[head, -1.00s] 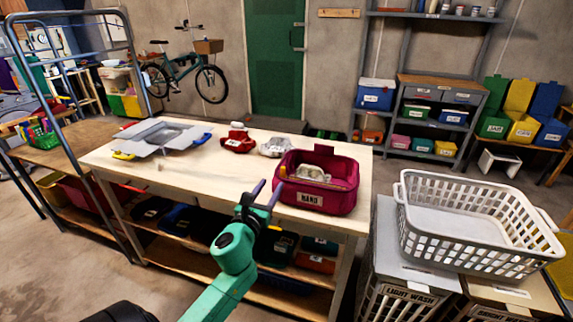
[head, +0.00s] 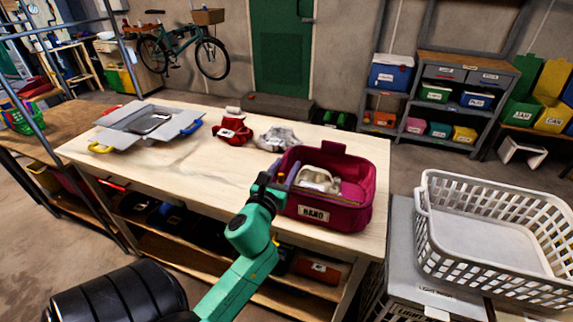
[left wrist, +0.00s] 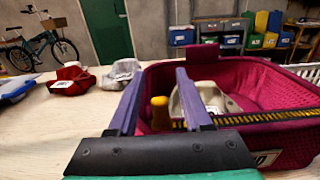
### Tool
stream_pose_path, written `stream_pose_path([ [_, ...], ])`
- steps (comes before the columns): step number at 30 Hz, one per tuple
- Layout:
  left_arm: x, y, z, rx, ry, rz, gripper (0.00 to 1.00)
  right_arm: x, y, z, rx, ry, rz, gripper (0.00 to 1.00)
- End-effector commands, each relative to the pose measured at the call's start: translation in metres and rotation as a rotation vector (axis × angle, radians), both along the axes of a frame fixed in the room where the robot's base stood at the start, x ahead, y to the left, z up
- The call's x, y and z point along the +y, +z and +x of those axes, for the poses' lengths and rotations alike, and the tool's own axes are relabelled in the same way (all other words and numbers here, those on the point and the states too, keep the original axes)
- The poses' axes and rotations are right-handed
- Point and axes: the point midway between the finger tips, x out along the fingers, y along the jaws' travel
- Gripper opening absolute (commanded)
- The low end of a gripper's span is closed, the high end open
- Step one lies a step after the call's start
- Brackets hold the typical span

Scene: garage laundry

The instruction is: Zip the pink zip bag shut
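The pink zip bag (head: 351,214) stands on the wooden table with its top open and a label reading HAND on its front. Pale items (head: 317,180) show inside it. In the left wrist view the bag (left wrist: 253,142) has a dark and yellow zip track (left wrist: 262,117) along its near rim. A yellow zip pull (left wrist: 160,112) stands at the near left corner. My left gripper (head: 281,174) is at that corner, open, its purple fingers apart (left wrist: 155,97). The pull shows between them; I cannot tell whether they touch it. My right gripper is out of view.
On the table (head: 190,174) are a grey tray-like holder (head: 135,118), a red cloth item (head: 233,131) and a grey one (head: 280,137). A white laundry basket (head: 490,240) stands right of the table. The table's left front is clear.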

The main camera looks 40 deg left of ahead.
Motion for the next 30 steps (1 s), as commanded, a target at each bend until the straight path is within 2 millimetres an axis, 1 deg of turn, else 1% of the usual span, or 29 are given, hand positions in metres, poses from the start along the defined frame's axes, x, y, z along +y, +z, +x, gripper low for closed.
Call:
stream_pose_path([
  [1, 0.0000, -0.0001, 0.0000, 0.000, 0.000, 0.000, 0.31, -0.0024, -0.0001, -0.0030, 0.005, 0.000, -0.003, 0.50],
  [2, 0.0001, -0.0001, 0.0001, 0.000, 0.000, 0.000, 0.19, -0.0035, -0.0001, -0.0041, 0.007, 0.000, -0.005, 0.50],
  [3, 0.0001, -0.0001, 0.0001, 0.000, 0.000, 0.000, 0.04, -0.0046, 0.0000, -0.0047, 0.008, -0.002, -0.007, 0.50],
  [4, 0.0001, -0.0001, 0.0001, 0.000, 0.000, 0.000, 0.00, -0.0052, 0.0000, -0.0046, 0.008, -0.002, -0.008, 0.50],
  [15, 0.0004, -0.0013, 0.0001, 0.003, 0.001, -0.002, 0.00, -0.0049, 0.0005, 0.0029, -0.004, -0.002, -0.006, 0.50],
  [30, 0.0004, -0.0028, 0.0000, 0.005, 0.001, -0.003, 0.00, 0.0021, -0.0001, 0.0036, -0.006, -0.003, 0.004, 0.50],
])
